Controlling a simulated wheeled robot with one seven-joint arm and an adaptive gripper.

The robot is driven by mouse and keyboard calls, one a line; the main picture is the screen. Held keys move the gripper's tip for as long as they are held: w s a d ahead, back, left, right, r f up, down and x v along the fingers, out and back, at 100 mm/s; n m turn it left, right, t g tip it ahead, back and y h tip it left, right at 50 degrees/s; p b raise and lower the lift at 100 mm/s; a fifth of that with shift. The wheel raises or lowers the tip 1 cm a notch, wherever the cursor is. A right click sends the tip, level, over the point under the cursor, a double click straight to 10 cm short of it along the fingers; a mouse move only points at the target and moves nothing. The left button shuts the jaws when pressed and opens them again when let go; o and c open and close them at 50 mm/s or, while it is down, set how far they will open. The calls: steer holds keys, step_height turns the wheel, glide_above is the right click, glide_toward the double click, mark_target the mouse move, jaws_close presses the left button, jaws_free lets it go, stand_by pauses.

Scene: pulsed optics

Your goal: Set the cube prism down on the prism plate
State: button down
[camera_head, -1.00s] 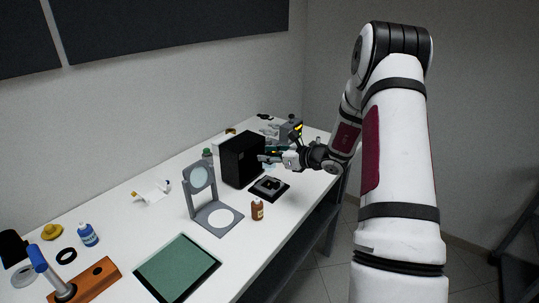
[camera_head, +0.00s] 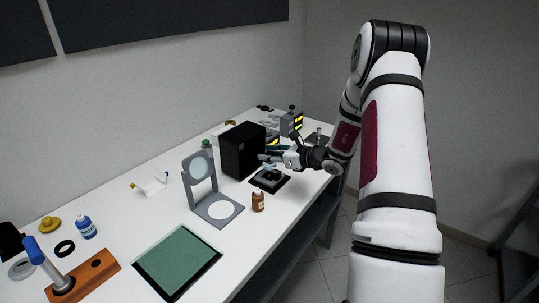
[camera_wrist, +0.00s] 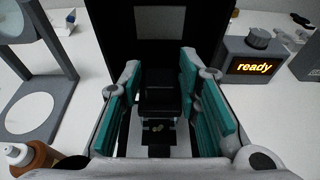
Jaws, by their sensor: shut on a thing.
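My gripper (camera_wrist: 160,100) is shut on a dark, glassy block between its teal pads, which I take to be the cube prism (camera_wrist: 158,96). Its edges are hard to make out against the black behind it. In the head view my gripper (camera_head: 267,158) is over the prism plate (camera_head: 268,184), a small black square stand with a dark raised middle. In the wrist view a dark patch with small yellowish marks shows below the block; I cannot tell whether block and plate touch.
A tall black box (camera_head: 240,150) stands close behind the gripper. A grey device with a lit "ready" display (camera_wrist: 254,67) is to the right. A grey framed stand (camera_head: 201,180) and a brown bottle (camera_head: 258,202) are to the left and front. A green mat (camera_head: 178,260) lies nearer.

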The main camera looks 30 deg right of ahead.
mark_target(274, 164)
steer(key=shift+f+b, duration=0.85)
steer(key=shift+f, duration=0.6)
steer(key=shift+f+b, duration=0.35)
steer(key=shift+b, duration=0.1)
stand_by(0.4)
steer(key=c, duration=1.1)
jaws_free()
steer(key=v, duration=1.2)
steer(key=shift+a+r, duration=0.1)
